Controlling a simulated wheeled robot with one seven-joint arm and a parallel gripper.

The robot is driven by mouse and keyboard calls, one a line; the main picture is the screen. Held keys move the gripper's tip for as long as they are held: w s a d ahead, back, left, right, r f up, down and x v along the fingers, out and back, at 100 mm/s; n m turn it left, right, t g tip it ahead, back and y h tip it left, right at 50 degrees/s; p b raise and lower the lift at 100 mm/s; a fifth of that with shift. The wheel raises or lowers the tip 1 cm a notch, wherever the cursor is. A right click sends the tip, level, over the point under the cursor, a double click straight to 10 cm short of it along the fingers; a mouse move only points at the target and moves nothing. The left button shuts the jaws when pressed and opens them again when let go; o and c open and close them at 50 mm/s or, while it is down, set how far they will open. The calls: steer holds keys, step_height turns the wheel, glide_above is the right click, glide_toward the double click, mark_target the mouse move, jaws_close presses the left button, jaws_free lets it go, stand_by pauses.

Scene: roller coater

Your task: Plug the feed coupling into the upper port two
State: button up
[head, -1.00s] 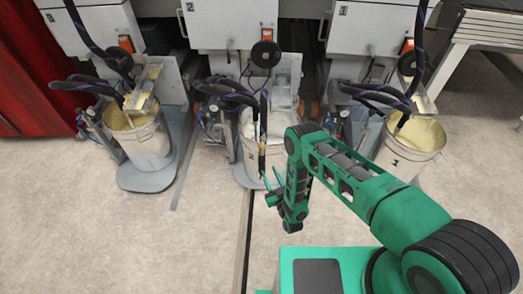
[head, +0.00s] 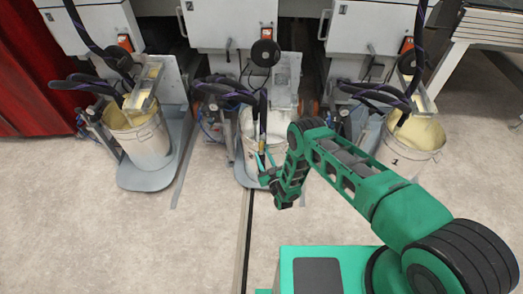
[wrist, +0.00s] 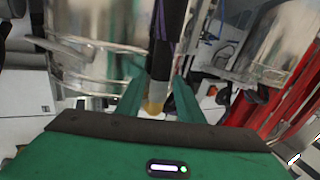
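A dark hose with a metal band and a brass-coloured end (head: 262,143), seemingly the feed coupling, hangs at the middle bucket. In the wrist view the dark hose and its brass end (wrist: 153,106) show between the two green fingers of my gripper (wrist: 160,88). The fingers stand on either side, with a narrow gap visible, so it looks open around the coupling and not closed on it. In the head view my gripper (head: 268,172) is at the hose's lower end, in front of the middle bucket (head: 248,160). The upper port two cannot be made out.
A left bucket (head: 145,145) and a right bucket (head: 412,148) stand under similar hoses. White machine cabinets (head: 228,22) run along the back. A red curtain (head: 30,90) hangs at the left. The floor (head: 110,235) in front is clear.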

steer(key=shift+c, duration=0.7)
jaws_close()
steer(key=shift+r, duration=0.15)
